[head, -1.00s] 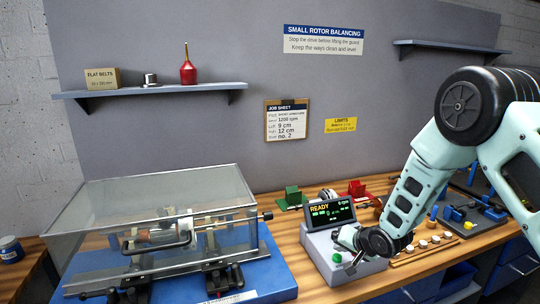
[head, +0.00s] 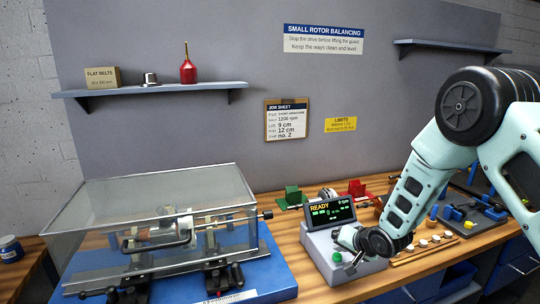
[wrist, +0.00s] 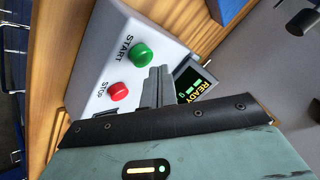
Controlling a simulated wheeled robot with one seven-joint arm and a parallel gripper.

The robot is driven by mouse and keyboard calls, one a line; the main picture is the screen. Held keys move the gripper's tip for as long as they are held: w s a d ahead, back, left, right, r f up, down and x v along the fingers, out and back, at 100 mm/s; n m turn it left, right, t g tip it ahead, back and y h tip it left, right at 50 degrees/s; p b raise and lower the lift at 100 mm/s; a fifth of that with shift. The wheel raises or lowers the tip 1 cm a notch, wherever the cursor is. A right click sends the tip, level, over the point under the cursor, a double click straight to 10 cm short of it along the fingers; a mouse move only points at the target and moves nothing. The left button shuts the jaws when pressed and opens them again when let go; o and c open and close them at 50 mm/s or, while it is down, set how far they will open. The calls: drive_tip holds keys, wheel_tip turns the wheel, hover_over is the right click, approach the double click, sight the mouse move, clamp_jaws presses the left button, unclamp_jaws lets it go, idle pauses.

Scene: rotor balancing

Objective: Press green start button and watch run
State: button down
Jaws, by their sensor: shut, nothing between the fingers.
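The green start button (wrist: 142,55), labelled START, sits on the grey control box (head: 320,248) beside a red button (wrist: 118,91) labelled STOP. In the head view the green button (head: 337,257) shows just left of my gripper (head: 352,266). My gripper is shut and empty, over the box; in the wrist view its fingers (wrist: 158,75) lie near both buttons, and I cannot tell whether they touch. The display (head: 332,210) reads READY and 0 rpm. The rotor (head: 160,234) lies under the clear guard (head: 150,205), which is down.
The guarded balancing stand sits on a blue base (head: 270,278) left of the box. A wooden strip (head: 425,248) with several small round pieces lies to the right.

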drive_tip(key=shift+f, duration=0.25)
